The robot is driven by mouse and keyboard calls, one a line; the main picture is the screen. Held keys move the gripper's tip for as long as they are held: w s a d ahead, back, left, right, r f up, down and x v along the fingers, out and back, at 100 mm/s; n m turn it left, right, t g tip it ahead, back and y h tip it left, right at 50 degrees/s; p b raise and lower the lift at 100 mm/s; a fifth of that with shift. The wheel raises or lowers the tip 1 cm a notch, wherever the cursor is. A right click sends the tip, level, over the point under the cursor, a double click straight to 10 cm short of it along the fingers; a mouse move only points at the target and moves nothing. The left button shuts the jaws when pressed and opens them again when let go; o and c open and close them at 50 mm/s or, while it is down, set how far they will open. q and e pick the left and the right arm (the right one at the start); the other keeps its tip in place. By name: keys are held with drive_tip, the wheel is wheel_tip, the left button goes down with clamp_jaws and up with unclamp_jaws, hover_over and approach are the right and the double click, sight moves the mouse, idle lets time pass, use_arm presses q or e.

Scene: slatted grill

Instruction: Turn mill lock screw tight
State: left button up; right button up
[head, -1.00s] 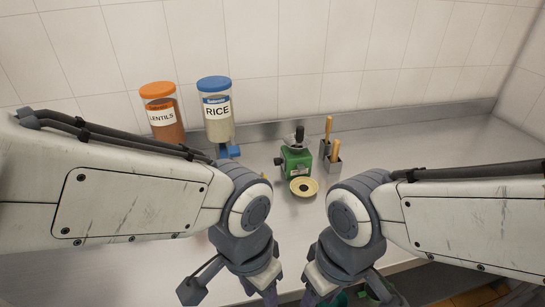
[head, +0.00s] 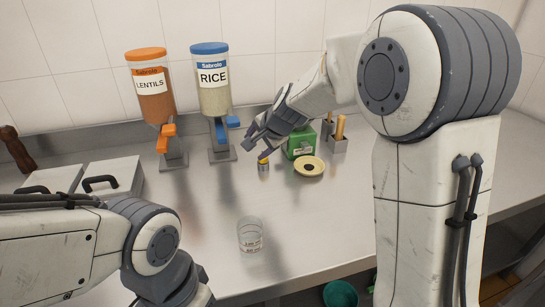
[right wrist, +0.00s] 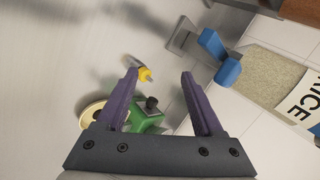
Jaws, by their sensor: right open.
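The green mill (head: 302,141) stands on the counter toward the back, with a round cream dish (head: 309,166) in front of it. A small yellow-and-grey piece (head: 263,168) is just left of the mill; I cannot tell whether it is attached or is the lock screw. My right gripper (head: 258,143) is open and empty, above this piece and left of the mill. In the right wrist view, the yellow piece (right wrist: 146,75) shows beyond the fingertips, and the mill (right wrist: 150,122) with a dark knob (right wrist: 151,103) shows between the fingers. My left gripper is out of view.
Rice (head: 212,86) and lentils (head: 153,92) dispensers stand behind on the left. A clear measuring cup (head: 250,236) stands at the front. Lidded grey containers (head: 112,178) are at the left. A holder (head: 337,145) with wooden-handled tools is right of the mill.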

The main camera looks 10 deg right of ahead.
drive_tip(key=w+d+f+m+t+h+b, duration=0.25)
drive_tip(key=w+d+m, duration=0.45)
drive_tip(key=d, duration=0.4)
use_arm(q)
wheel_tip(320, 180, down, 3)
drive_tip(key=shift+p, duration=0.6)
use_arm(e)
drive_tip(key=shift+n+g, duration=0.25)
drive_tip(key=shift+n, duration=0.45)
drive_tip(key=x, duration=1)
drive_tip(key=shift+w+f, duration=0.15)
drive_tip(key=shift+w, duration=0.2)
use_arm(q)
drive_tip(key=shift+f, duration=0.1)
use_arm(e)
clamp_jaws()
